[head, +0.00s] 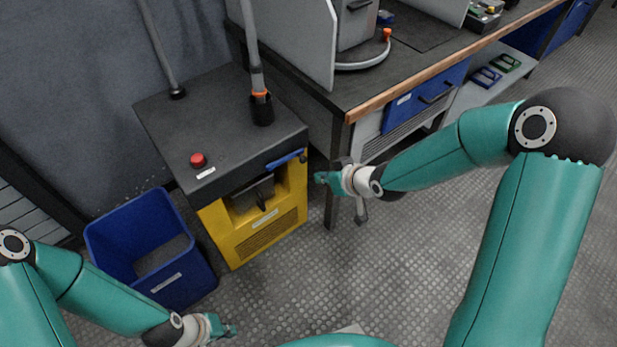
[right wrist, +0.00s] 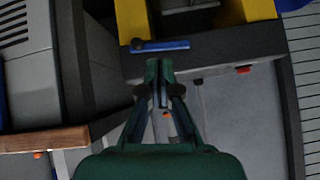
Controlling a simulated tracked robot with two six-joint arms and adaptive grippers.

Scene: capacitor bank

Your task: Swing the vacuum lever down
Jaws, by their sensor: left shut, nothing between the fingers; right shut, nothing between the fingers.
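The vacuum lever is a blue bar (head: 286,160) at the upper front edge of a yellow and dark-grey machine (head: 255,235). It lies nearly along that edge. In the right wrist view the blue bar (right wrist: 160,46) lies across the dark panel just beyond my fingertips. My right gripper (head: 320,177) is shut and empty, a little to the right of the lever's right end in the head view; its shut fingers (right wrist: 158,70) point at the bar. I cannot tell whether they touch it. My left gripper (head: 232,330) is shut and empty, low over the floor.
A red button (head: 198,160) and a hose in a dark socket (head: 262,108) are on the machine's top. A blue bin (head: 150,245) stands to its left. A workbench with a wooden edge (head: 440,68) stands at the right. The floor in front is clear.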

